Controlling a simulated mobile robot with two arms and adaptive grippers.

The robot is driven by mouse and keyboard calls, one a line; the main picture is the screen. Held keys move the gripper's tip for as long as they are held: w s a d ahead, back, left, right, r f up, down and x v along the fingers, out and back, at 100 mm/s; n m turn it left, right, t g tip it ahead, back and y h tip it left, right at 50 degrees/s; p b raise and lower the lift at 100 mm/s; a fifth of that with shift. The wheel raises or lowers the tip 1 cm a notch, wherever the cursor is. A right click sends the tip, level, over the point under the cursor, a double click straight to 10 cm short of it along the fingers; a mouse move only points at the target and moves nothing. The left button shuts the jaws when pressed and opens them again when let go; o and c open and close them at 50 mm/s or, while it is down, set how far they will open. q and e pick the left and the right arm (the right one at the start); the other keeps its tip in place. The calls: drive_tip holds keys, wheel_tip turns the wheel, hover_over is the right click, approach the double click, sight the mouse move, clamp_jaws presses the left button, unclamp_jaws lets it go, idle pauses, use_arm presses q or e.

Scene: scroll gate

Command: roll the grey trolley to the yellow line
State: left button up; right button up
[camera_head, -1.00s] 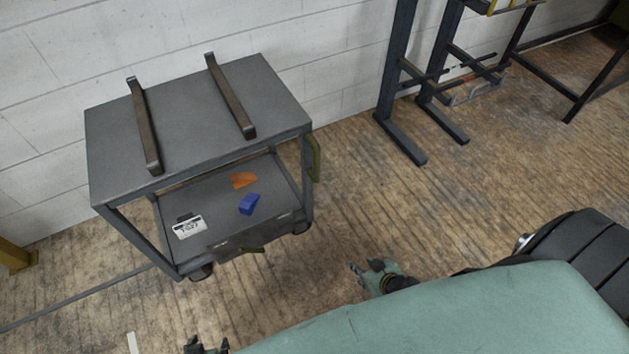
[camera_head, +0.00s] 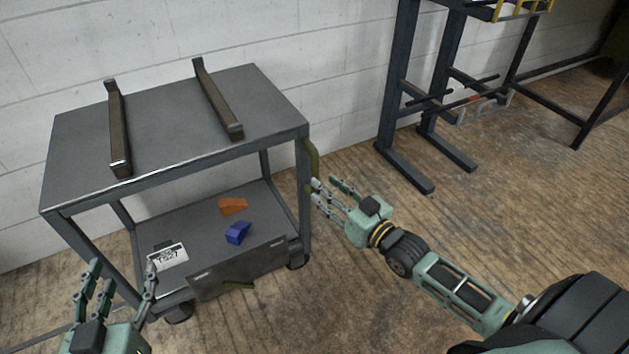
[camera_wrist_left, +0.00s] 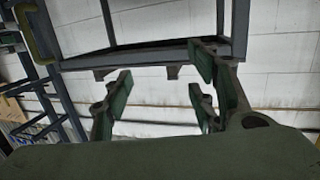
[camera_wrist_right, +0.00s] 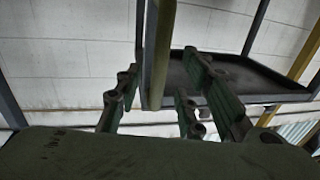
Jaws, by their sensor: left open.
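The grey trolley (camera_head: 180,130) stands upright on castors against the white wall, with two dark rails on its top. An olive handle (camera_head: 312,160) is on its right side. My right gripper (camera_head: 328,195) is at this handle, with fingers spread. In the right wrist view the handle bar (camera_wrist_right: 160,50) passes between the open fingers (camera_wrist_right: 155,105). My left gripper (camera_head: 122,280) is open and empty, in front of the trolley's near left corner. In the left wrist view its fingers (camera_wrist_left: 160,100) are apart, with the trolley frame (camera_wrist_left: 150,55) beyond. I see no yellow line.
The lower shelf carries an orange block (camera_head: 232,205), a blue block (camera_head: 238,233) and a white label (camera_head: 168,257). A dark metal stand (camera_head: 400,110) is at the right by the wall. Wooden floor (camera_head: 480,225) between the trolley and the stand is clear.

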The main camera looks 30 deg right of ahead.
drive_tip(key=b+x, duration=0.1)
drive_tip(key=x, duration=0.4)
drive_tip(key=shift+f, duration=0.1)
use_arm(q)
wheel_tip(320, 180, up, 8)
drive_tip(key=d+t+h, duration=0.1)
drive_tip(key=t, duration=0.3)
drive_tip(key=shift+t+h, duration=0.3)
use_arm(e)
drive_tip(key=shift+w+a, duration=0.1)
drive_tip(key=shift+w, duration=0.25)
use_arm(q)
drive_tip(key=shift+d, duration=0.1)
use_arm(e)
clamp_jaws()
